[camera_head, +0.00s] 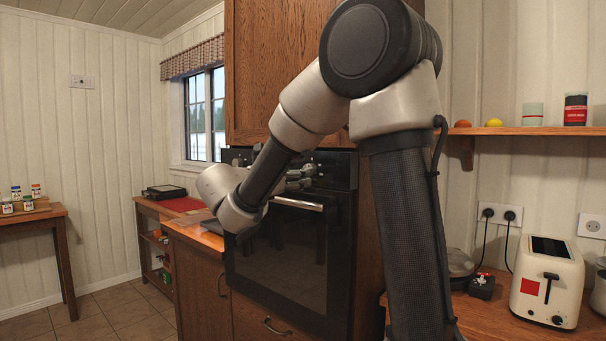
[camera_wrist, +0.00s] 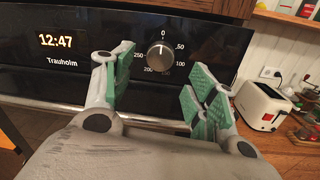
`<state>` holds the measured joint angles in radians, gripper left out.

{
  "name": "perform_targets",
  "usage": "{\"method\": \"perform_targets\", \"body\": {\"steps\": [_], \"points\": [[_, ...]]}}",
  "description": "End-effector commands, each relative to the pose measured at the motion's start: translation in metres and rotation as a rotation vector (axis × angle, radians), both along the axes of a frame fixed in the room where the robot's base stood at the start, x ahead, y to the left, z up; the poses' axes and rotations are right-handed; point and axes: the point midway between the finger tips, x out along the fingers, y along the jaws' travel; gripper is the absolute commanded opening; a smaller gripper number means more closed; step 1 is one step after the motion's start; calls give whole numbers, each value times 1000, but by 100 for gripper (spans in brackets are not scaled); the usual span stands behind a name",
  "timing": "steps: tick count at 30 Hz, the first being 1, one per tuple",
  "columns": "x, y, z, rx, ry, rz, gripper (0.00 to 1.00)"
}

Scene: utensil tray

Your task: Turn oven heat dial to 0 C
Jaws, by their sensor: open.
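The oven heat dial (camera_wrist: 160,56) is a round silver knob on the black control panel in the wrist view. Printed numbers ring it, with 0 at the top and 50 to its upper right. A small mark seems to show near the knob's top, but its exact setting is hard to read. My gripper (camera_wrist: 160,78) is open and empty, its green-padded fingers apart on either side of the dial in the picture, apparently short of it. In the head view the black oven (camera_head: 278,250) stands in the wooden cabinet, and my gripper (camera_head: 297,178) is by its panel.
The oven's silver handle (camera_head: 299,203) runs below the panel and crosses behind my fingers in the wrist view. A clock display (camera_wrist: 56,40) reads 12:47 left of the dial. A white toaster (camera_head: 547,281) stands on the right counter.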

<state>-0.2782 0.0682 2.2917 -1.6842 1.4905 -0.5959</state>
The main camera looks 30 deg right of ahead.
Motion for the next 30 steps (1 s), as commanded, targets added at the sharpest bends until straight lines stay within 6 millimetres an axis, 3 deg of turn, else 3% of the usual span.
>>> {"method": "perform_targets", "body": {"steps": [4, 10, 30], "points": [[-13, 32, -1, 0, 0, 5, 57], [-25, 58, -2, 1, 0, 2, 57], [-26, 64, -4, 20, -25, 6, 57]]}}
